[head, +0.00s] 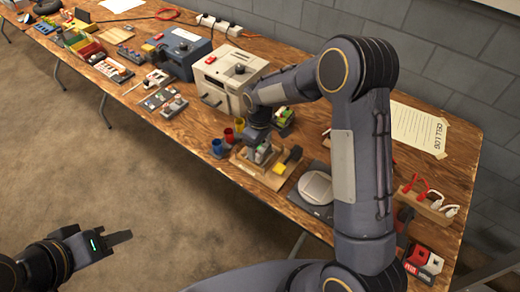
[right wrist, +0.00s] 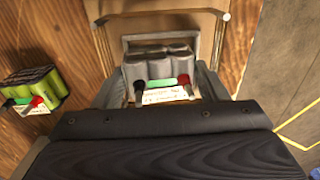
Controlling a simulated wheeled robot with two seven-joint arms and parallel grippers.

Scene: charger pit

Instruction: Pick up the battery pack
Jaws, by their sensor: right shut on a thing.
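A grey battery pack (right wrist: 158,68) of several cells, with a green strip and red and black terminals, sits between the fingers of my right gripper (right wrist: 158,92) in the right wrist view. The fingers are shut on its two sides. Behind it is a grey holder on a wooden board (right wrist: 112,50); I cannot tell whether the pack is clear of it. In the head view my right gripper (head: 262,150) points down at the wooden fixture and partly hides the pack. My left gripper (head: 118,238) is over the floor, away from the table, seen edge-on.
A green pack (right wrist: 32,90) lies left of the board in the right wrist view. In the head view, a beige machine (head: 228,75), red and blue cups (head: 218,147), a yellow block (head: 294,154) and a grey scale-like device (head: 316,187) crowd the table around the fixture.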

